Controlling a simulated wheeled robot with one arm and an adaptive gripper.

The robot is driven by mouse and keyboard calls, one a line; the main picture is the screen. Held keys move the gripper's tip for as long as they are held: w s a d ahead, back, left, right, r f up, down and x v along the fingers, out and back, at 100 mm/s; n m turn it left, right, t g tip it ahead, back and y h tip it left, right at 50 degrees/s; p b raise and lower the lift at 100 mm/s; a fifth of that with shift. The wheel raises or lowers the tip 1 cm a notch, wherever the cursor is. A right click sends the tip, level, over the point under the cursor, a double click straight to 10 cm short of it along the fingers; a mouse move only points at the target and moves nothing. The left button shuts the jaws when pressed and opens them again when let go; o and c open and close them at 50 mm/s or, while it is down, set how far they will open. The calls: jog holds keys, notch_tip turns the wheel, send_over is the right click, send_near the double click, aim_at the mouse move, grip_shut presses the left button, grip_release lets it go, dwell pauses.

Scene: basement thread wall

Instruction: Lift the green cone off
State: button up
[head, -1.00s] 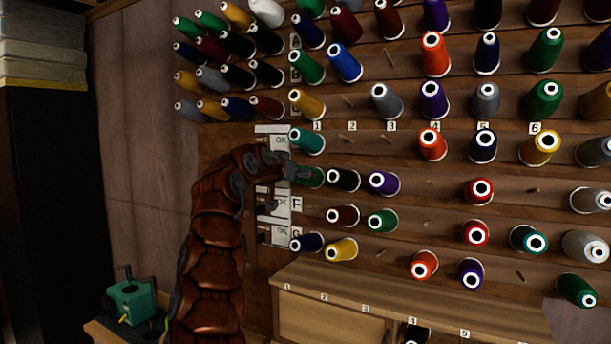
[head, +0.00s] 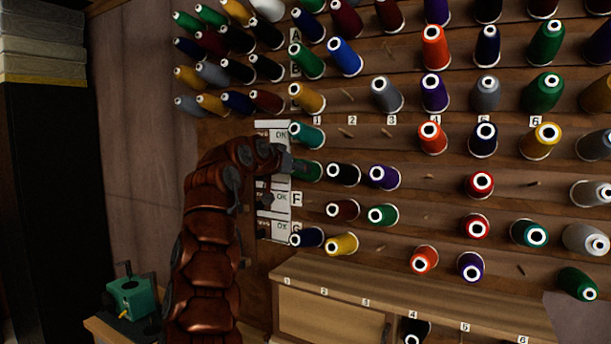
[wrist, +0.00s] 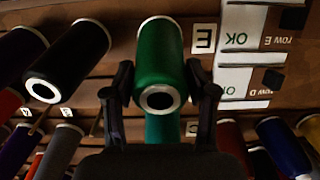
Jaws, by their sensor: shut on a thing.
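The green cone (wrist: 160,55) is in row E of the thread wall. In the wrist view its far rim is at the board and its hollow small end faces the camera. My gripper (wrist: 160,75) has one finger on each side of the cone and is shut on it. In the head view the cone (head: 313,171) is partly hidden by my gripper (head: 296,165). I cannot tell whether it is still fully seated on its peg.
A teal cone (head: 307,136) sits just above. A black cone (head: 343,174) and a purple cone (head: 384,177) are to the right. White OK cards (head: 281,199) line the board's left edge. A wooden cabinet (head: 390,290) stands below. Several pegs are bare.

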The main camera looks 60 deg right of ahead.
jog(key=b+v, duration=0.3)
jog(key=v, duration=0.6)
jog(key=shift+a+b, duration=0.35)
dwell(0.4)
jog(key=shift+f, duration=0.1)
jog(key=a+r, duration=0.1)
jog(key=a, duration=0.1)
jog(key=a+r+p, duration=0.1)
jog(key=a, duration=0.1)
jog(key=shift+s+r, duration=0.1)
jog(key=shift+r, duration=0.3)
jog(key=shift+d+f, duration=0.1)
jog(key=shift+d, duration=0.1)
